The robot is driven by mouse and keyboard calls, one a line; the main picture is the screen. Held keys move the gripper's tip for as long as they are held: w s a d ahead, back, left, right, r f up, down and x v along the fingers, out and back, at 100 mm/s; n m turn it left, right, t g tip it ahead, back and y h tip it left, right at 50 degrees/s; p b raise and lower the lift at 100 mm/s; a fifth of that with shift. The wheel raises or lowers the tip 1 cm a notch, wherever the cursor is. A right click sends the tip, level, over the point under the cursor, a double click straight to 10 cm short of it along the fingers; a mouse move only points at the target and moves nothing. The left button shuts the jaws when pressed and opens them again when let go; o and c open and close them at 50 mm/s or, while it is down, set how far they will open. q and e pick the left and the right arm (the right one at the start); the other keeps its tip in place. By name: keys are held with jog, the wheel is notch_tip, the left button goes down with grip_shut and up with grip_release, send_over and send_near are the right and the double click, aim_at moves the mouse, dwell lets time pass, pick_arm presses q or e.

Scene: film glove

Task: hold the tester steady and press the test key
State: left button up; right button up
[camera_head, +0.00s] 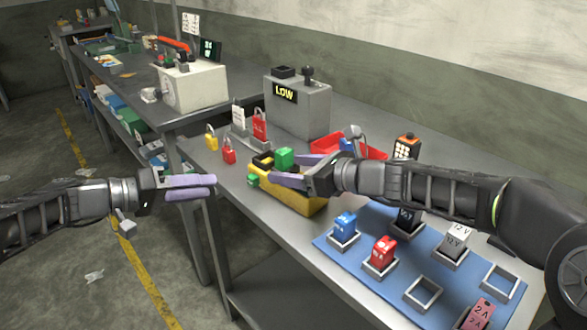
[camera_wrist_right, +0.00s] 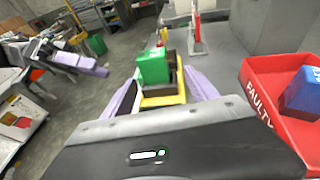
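A yellow tester-like unit (camera_head: 300,202) with a dark top stands near the table's front edge. The right wrist view shows the green block (camera_wrist_right: 153,66) upright between my fingers. My right gripper (camera_head: 290,170) is open, its lilac fingers on either side of the yellow unit; whether they touch it is unclear. The test key cannot be surely identified. My left gripper (camera_head: 215,187) is shut and empty, left of the table edge over the floor.
A grey box (camera_head: 305,110) reading "LOW" stands behind. Red and yellow padlocks (camera_head: 229,152) stand left of it. A red "FAULTY" tray (camera_wrist_right: 262,100) holds a blue block. A blue mat (camera_head: 345,262) with sockets and coloured blocks lies at the front right.

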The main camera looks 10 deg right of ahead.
grip_shut()
pick_arm(q)
grip_shut()
pick_arm(e)
jog(key=shift+s+f, duration=0.1)
dwell(0.6)
jog(key=shift+f, duration=0.2)
dwell(1.1)
